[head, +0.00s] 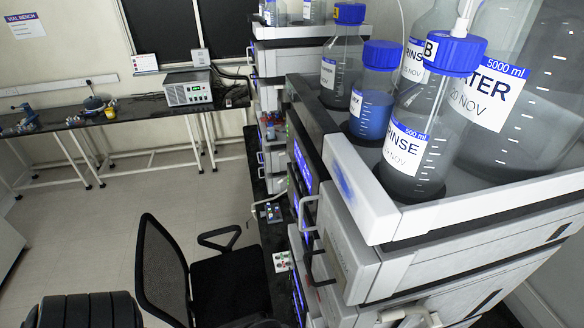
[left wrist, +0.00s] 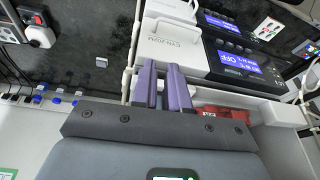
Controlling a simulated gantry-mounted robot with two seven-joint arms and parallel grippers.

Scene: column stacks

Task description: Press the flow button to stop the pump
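In the left wrist view, the purple fingers of my left gripper (left wrist: 162,72) are close together with only a thin gap and nothing seen between them. They point at the white front of an instrument module. To their right is a dark panel with a lit blue display (left wrist: 240,62), its text upside down. A second lit display (left wrist: 235,25) is beyond it. The flow button cannot be made out on these panels. In the head view, the instrument stack shows a lit blue panel (head: 302,165). My right gripper is in neither view.
Bottles, including a rinse bottle (head: 413,150), stand in the tray (head: 400,225) on top of the stack. A black office chair (head: 165,265) stands left of it. A small box with colored buttons (head: 282,261) lies beside the stack. The floor at left is open.

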